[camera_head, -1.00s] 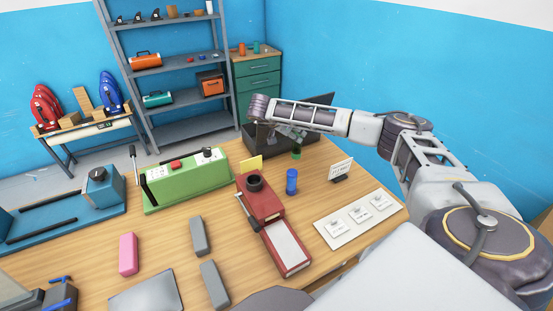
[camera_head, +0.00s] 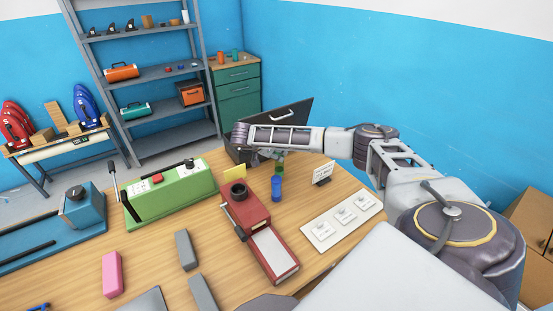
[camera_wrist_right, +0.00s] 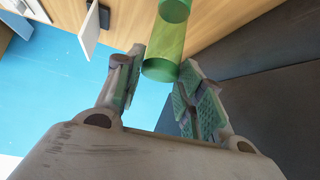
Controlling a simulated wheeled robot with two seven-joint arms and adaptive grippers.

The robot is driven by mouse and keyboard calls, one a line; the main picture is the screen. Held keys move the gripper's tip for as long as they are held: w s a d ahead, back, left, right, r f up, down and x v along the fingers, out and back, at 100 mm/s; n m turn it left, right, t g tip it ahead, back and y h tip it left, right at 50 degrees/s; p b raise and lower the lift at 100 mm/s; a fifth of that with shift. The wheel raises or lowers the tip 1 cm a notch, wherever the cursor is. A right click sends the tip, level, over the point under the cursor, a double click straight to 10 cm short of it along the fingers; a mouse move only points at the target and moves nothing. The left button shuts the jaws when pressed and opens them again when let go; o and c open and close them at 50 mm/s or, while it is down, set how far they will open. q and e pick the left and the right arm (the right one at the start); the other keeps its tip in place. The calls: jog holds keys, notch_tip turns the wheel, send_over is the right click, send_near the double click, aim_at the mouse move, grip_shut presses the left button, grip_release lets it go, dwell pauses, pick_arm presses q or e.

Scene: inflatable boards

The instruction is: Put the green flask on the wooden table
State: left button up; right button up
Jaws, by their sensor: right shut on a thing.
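The green flask (camera_head: 279,167) is just behind the blue flask (camera_head: 276,188) in the head view. In the right wrist view the green flask (camera_wrist_right: 164,60) is a see-through green cylinder between the fingers of my right gripper (camera_wrist_right: 158,85). My right gripper (camera_head: 267,154) is shut on it, and the forearm partly hides the gripper in the head view. The wooden table (camera_head: 150,250) lies beneath. I cannot tell whether the flask's base touches the tabletop. My left gripper is not in view.
A dark open case (camera_head: 292,118) stands behind my right gripper. A red device (camera_head: 247,218) is left of the blue flask, a small white sign (camera_head: 323,173) right of it. A white panel (camera_head: 340,218) lies in front. A green device (camera_head: 170,190) stands further left.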

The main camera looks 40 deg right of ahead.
notch_tip(320, 180, down, 3)
dwell(0.3)
jog(key=shift+f, duration=0.1)
jog(key=o, duration=1.1)
jog(key=b+v, duration=0.1)
jog(key=v, duration=1.1)
jog(key=shift+b, duration=0.3)
